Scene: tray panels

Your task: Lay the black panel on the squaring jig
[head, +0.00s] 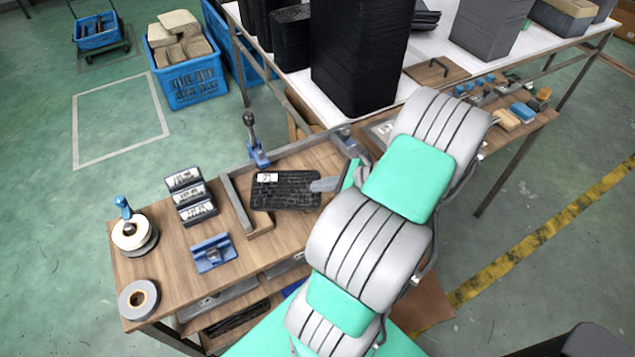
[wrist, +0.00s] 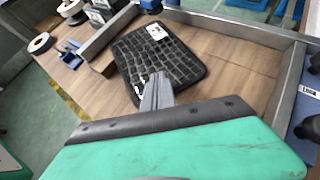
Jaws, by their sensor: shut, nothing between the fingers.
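The black panel (head: 284,193), ribbed with a small white label, lies on the wooden bed of the squaring jig (head: 238,205). It is just right of the jig's left grey rail and in front of its back rail. My gripper (head: 318,186) is shut and empty, its fingertips at the panel's right end. In the wrist view the shut fingers (wrist: 155,92) overlap the near edge of the panel (wrist: 155,62); whether they touch it I cannot tell. The panel looks flat there, and the jig's rail (wrist: 235,30) runs along the far side.
Left on the bench are a white-labelled block rack (head: 190,195), a blue fixture (head: 213,253), a tape dispenser (head: 133,235) and a tape roll (head: 138,299). A tall black stack (head: 360,60) stands behind.

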